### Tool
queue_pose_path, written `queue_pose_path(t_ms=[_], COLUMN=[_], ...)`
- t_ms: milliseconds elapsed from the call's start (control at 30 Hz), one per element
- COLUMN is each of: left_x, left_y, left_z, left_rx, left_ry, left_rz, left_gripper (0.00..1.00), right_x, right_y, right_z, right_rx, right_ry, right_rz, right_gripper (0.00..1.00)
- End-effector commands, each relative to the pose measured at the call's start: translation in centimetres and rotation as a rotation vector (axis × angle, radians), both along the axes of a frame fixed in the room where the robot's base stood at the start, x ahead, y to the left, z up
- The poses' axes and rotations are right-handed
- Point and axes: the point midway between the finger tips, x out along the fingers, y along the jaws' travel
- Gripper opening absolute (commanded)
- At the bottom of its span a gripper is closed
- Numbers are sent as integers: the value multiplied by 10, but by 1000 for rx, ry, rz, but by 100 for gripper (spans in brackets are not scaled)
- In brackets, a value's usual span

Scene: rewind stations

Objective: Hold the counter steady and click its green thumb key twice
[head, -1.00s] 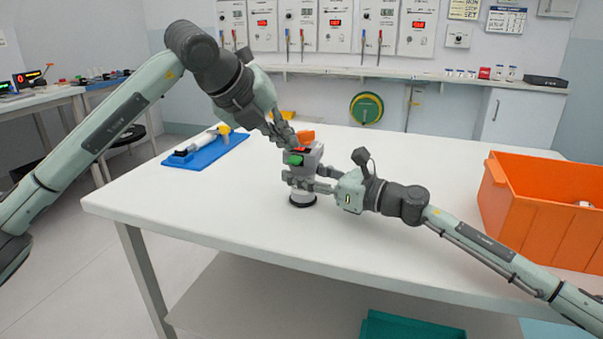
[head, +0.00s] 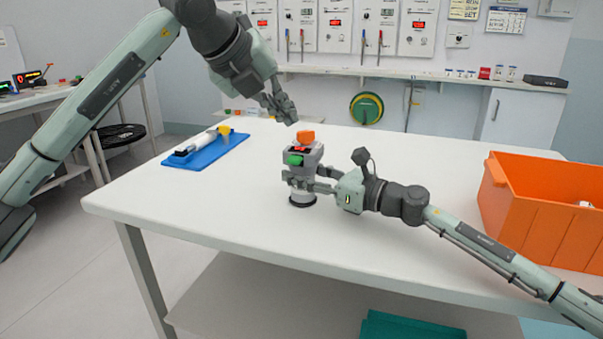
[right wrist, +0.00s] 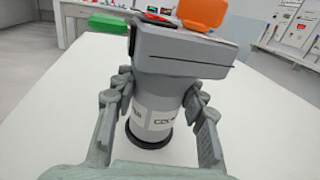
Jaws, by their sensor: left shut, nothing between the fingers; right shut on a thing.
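The counter (head: 304,161) stands upright on the white table, a grey box on a pale cylindrical stem with a dark round base. Its green thumb key (head: 294,160) sticks out on the left side, and an orange part (head: 306,137) sits on top. In the right wrist view, the counter (right wrist: 185,55), green key (right wrist: 108,24) and orange part (right wrist: 203,13) show close up. My right gripper (head: 299,184) is shut around the counter's stem; its fingers (right wrist: 160,105) flank it. My left gripper (head: 291,117) is shut and empty, above and slightly left of the counter, apart from it.
A blue tray (head: 212,153) with a white and yellow tool lies on the table's left. An orange crate (head: 545,205) stands on the right. The table (head: 400,155) is clear around the counter. A shelf with small items runs along the back wall.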

Motion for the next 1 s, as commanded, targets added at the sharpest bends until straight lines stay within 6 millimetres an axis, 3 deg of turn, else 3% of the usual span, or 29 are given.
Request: queue_pose_path(t_ms=[167,200,367,733,1000], left_x=[0,0,0,0,0], left_y=[0,0,0,0,0], left_z=[0,0,0,0,0], left_rx=[0,0,0,0,0], left_ry=[0,0,0,0,0], left_rz=[0,0,0,0,0], left_gripper=[0,0,0,0,0], right_x=[0,0,0,-3,-26], right_y=[0,0,0,-5,-41], right_z=[0,0,0,-1,-1], right_rx=[0,0,0,-1,-2], right_ry=[0,0,0,1,1], right_rz=[0,0,0,-1,-2], right_gripper=[6,46,66,66,66])
